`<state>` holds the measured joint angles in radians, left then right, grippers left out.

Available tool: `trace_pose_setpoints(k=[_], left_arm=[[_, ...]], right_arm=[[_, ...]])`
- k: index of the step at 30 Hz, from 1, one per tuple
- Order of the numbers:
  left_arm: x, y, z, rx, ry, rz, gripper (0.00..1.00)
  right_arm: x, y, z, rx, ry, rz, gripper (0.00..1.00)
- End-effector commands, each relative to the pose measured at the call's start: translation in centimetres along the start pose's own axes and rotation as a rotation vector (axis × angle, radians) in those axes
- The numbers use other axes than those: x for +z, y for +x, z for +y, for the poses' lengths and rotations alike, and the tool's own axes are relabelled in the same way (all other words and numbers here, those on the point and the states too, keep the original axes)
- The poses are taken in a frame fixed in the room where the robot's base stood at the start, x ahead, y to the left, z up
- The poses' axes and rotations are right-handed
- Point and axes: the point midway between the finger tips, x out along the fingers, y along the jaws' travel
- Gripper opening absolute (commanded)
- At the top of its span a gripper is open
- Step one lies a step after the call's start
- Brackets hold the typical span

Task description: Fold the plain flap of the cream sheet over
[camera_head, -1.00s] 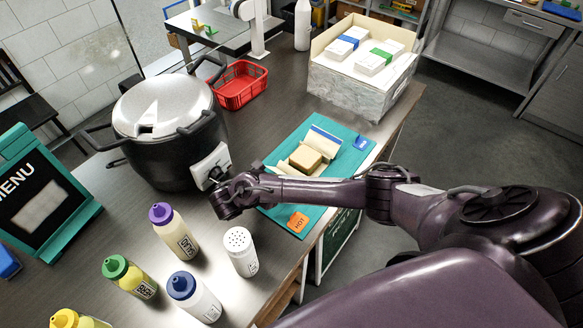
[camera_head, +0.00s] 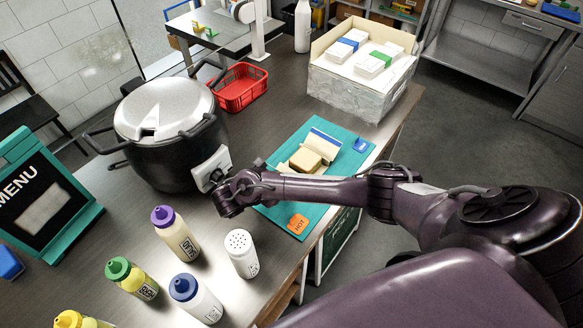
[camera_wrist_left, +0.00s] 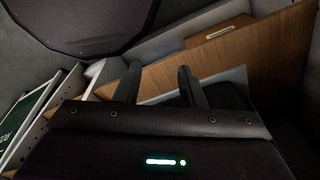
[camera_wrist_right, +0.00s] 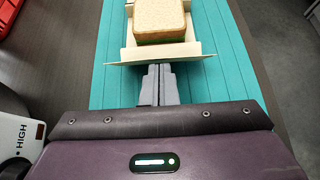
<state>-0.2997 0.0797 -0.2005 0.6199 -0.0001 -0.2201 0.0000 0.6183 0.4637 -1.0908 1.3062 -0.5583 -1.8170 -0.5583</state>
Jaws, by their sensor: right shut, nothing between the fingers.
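The cream sheet (camera_head: 322,141) lies on a teal mat (camera_head: 336,190), with a sandwich (camera_head: 306,160) on its middle. Its far flap has a blue stripe and stands up behind the sandwich. The plain flap (camera_wrist_right: 160,54) is on the side towards my right gripper, in front of the sandwich in the right wrist view. My right gripper (camera_wrist_right: 158,84) is shut and empty, its tips close to that flap's edge; touching or apart I cannot tell. In the head view my right wrist hides part of this side. My left gripper (camera_wrist_left: 160,86) is open and empty, below a counter.
A black cooker (camera_head: 172,128) stands left of my right gripper. Several bottles and a white shaker (camera_head: 241,253) stand in front. A box of cartons (camera_head: 362,83) and a red basket (camera_head: 240,86) are behind. An orange HOT tag (camera_head: 298,223) and a blue tag (camera_head: 361,145) lie on the mat.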

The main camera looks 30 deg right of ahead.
Motion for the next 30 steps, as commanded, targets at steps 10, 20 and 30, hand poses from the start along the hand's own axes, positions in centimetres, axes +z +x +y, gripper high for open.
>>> trace_pose_setpoints(k=[10, 20, 30], left_arm=[[0.0, 0.0, 0.0, 0.0, 0.0, 0.0, 0.36], [0.0, 0.0, 0.0, 0.0, 0.0, 0.0, 0.36], [0.0, 0.0, -0.1, -0.001, -0.001, 0.0, 0.36]], right_arm=[[1.1, 0.0, 0.0, 0.0, -0.001, 0.0, 0.0], [1.6, 0.2, 0.0, -0.001, 0.001, 0.0, 0.0], [2.4, 0.3, 0.0, -0.001, 0.001, 0.0, 0.0]])
